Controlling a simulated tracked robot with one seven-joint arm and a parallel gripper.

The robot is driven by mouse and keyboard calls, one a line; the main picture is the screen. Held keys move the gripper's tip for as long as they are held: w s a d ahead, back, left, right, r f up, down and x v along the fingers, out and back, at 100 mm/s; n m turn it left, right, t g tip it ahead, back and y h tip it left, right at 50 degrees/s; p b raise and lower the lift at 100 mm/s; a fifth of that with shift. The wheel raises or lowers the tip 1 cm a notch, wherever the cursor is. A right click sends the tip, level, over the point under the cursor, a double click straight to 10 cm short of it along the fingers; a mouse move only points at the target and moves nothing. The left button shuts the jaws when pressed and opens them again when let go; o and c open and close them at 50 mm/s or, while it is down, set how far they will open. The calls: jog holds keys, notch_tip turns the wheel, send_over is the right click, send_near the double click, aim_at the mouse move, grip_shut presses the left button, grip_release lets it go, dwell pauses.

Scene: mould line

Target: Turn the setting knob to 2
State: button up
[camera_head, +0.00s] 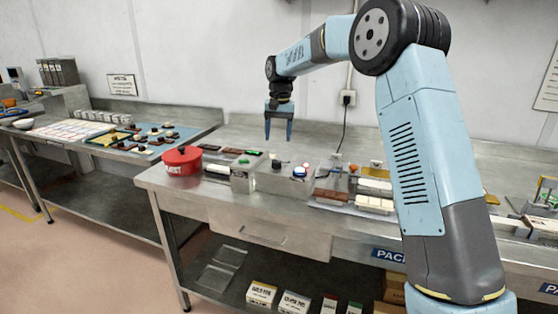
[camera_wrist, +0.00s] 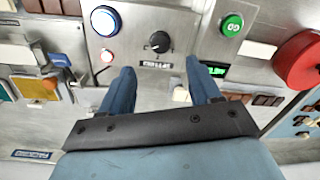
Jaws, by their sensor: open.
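The setting knob (camera_wrist: 159,42) is a round black knob on a grey metal control box (camera_wrist: 180,18). A small white mark shows on it, but the scale numbers are too small to read. A dark label (camera_wrist: 157,65) sits beside it. In the head view the knob (camera_head: 277,163) is a small dark spot on top of the box. My gripper (camera_wrist: 160,66) is open and empty, its two blue fingers apart on either side of the label, short of the knob in the picture. In the head view my gripper (camera_head: 278,138) points down above the box.
A small green display (camera_wrist: 215,70) is near the right finger. A red pot (camera_head: 182,162) stands left of the box.

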aim_at(277, 162)
jog(key=f, duration=1)
jog(key=shift+a, duration=0.25)
